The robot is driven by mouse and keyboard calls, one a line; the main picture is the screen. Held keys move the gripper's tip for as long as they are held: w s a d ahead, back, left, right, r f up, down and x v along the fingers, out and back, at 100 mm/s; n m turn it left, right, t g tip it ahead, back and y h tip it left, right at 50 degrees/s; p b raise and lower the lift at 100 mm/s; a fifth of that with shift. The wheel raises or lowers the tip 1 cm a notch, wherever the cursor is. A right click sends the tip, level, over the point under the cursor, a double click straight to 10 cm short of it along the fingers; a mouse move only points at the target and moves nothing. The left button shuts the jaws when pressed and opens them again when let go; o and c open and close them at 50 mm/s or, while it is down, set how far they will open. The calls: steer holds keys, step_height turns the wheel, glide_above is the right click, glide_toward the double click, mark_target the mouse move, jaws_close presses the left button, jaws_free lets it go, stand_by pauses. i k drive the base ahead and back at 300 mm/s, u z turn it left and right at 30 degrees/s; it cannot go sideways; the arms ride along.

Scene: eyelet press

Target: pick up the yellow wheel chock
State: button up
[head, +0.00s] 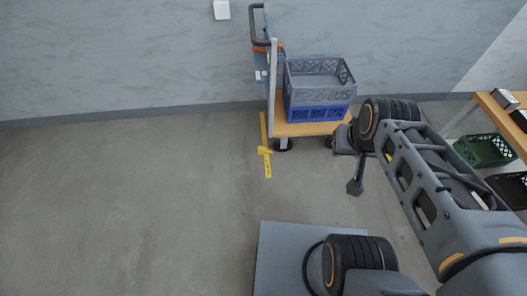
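A yellow strip runs along the floor at the left side of a trolley. A small, wider yellow piece on it, which looks like the yellow wheel chock (264,151), lies just left of the trolley's front left wheel (284,145). It is too small to make out its shape well. My gripper (355,188) hangs at the end of my arm, to the right of the chock and apart from it, in front of the trolley. Its fingers look small and dark, and I cannot tell whether they are apart. I see nothing held in it.
The trolley (305,128) has a wooden deck, an upright handle and stacked grey (318,74) and blue (320,113) crates. A wooden table (497,113) stands at the right, with a green crate (485,150) below it. The floor left of the trolley is clear.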

mark_target(261, 150)
steer(key=u, duration=0.25)
steer(key=i, duration=0.25)
steer(key=u, duration=1)
steer(key=i, duration=0.65)
steer(key=u, duration=0.7)
steer(key=i, duration=0.95)
steer(key=z, duration=0.5)
steer(key=i, duration=0.65)
steer(key=z, duration=0.5)
